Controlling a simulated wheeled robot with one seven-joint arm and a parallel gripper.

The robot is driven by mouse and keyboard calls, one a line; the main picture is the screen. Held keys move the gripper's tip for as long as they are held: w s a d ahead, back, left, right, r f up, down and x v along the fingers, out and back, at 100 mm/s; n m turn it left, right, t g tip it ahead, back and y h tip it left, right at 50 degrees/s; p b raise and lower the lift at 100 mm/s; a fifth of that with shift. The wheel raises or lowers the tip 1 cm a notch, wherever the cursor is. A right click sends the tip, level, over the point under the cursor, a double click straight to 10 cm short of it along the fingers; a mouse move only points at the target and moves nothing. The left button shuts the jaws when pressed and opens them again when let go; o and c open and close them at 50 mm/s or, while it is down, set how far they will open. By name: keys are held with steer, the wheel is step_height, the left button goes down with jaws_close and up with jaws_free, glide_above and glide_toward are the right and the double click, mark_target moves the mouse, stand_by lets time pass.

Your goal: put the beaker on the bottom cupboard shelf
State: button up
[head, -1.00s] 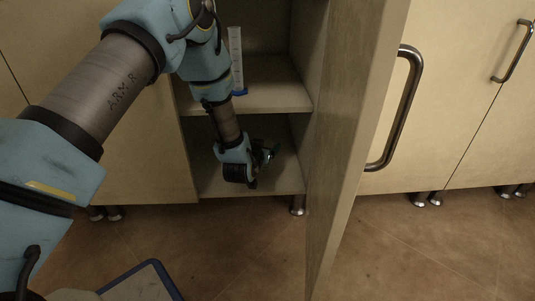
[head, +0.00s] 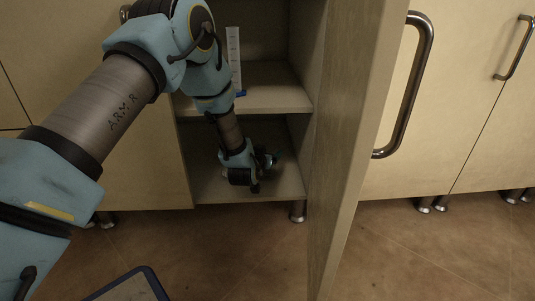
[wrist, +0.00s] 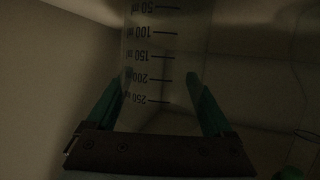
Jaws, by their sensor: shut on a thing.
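The beaker (wrist: 165,55) is clear, with black millilitre marks that read upside down in the wrist view. It stands between the green fingers of my gripper (wrist: 160,97), which is shut on it. In the head view my gripper (head: 268,161) is inside the lower compartment of the open cupboard, low over the bottom shelf (head: 287,186). The beaker is not clearly visible in the head view, behind my wrist. I cannot tell whether its base touches the shelf.
A measuring cylinder (head: 234,58) with a blue base stands on the upper shelf (head: 285,93). The open cupboard door (head: 355,150) stands right of the opening. A blue-edged tray (head: 130,290) is at lower left.

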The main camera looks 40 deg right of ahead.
steer(key=o, duration=1.2)
steer(key=shift+f, duration=0.1)
steer(key=shift+s+a+r, duration=0.1)
steer(key=shift+r, duration=0.15)
steer(key=p+v, duration=0.5)
steer(key=v, duration=0.6)
steer(key=shift+s+a+p, duration=0.15)
steer(key=shift+a+p, duration=0.15)
steer(key=shift+p, duration=0.05)
